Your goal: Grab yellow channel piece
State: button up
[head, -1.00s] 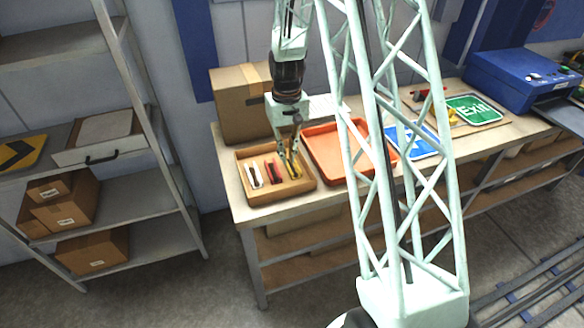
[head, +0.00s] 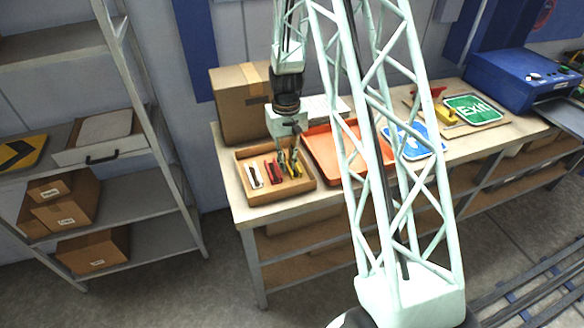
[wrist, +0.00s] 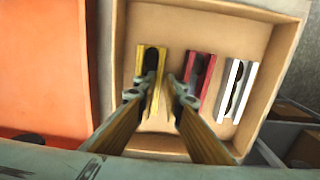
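The yellow channel piece (wrist: 140,66) lies in a wooden box (wrist: 208,16), left of the other pieces in the wrist view. In the head view the yellow piece (head: 296,170) is at the right of the row, partly hidden by my gripper (head: 288,165). My gripper (wrist: 162,82) is open, its fingertips apart. Its left finger overlaps the dark channel of the yellow piece. Its right finger is over the gap between the yellow and red pieces. I cannot tell whether either finger touches the yellow piece.
A red channel piece (wrist: 199,78) and a white one (wrist: 237,88) lie in the same box. An orange tray (head: 322,150) stands right beside the box in the head view. A cardboard box (head: 240,105) stands behind, and blue and green signs lie farther right.

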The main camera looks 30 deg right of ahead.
jog(key=shift+c, duration=0.4)
grip_shut()
jog(key=shift+r, duration=0.1)
notch_tip(320, 180, up, 10)
dwell(0.7)
dwell(0.6)
